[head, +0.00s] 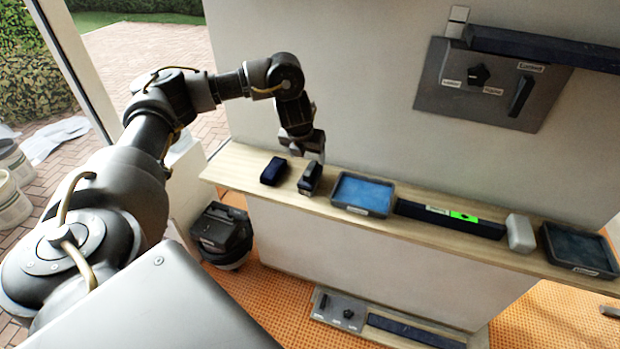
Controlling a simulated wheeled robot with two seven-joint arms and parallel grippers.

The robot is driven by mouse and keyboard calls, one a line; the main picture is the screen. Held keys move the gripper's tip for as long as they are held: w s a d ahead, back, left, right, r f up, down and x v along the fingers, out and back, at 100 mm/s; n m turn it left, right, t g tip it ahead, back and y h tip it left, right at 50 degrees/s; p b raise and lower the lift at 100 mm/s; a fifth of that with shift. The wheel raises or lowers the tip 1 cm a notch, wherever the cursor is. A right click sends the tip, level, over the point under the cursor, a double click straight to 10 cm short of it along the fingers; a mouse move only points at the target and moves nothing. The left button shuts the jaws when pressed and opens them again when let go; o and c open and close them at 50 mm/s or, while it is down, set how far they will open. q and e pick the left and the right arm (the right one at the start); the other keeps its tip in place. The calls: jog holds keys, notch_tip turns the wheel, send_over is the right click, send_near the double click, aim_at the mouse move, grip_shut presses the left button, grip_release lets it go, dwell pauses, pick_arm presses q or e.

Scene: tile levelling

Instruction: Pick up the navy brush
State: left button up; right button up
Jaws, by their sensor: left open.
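Two small dark navy objects lie near the left end of the wooden shelf (232,166). One is a plain low navy block (273,171). The other is a navy piece with a grey upper part (310,180), just right of it. Either could be the navy brush; I cannot tell for sure which from this view. My left gripper (309,154) points down above the shelf, close over and slightly behind the grey-topped piece. It is open, with nothing visible between its fingers. My right gripper is out of view.
Right along the shelf are a tray with blue contents (362,193), a long navy bar with a green display (451,217), a white block (520,233) and a darker tray (582,250). The wall (380,90) rises close behind. A black bucket-like container (222,235) stands below left.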

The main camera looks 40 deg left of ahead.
aim_at(310, 167)
pick_arm(q)
jog(key=shift+b+x, duration=1.05)
jog(key=shift+x, duration=2)
jog(key=x, duration=0.5)
jog(key=shift+w+a+r, duration=0.1)
jog(key=shift+a, duration=0.1)
jog(key=shift+r, duration=0.1)
jog(key=c, duration=1.1)
jog(key=shift+c, duration=0.2)
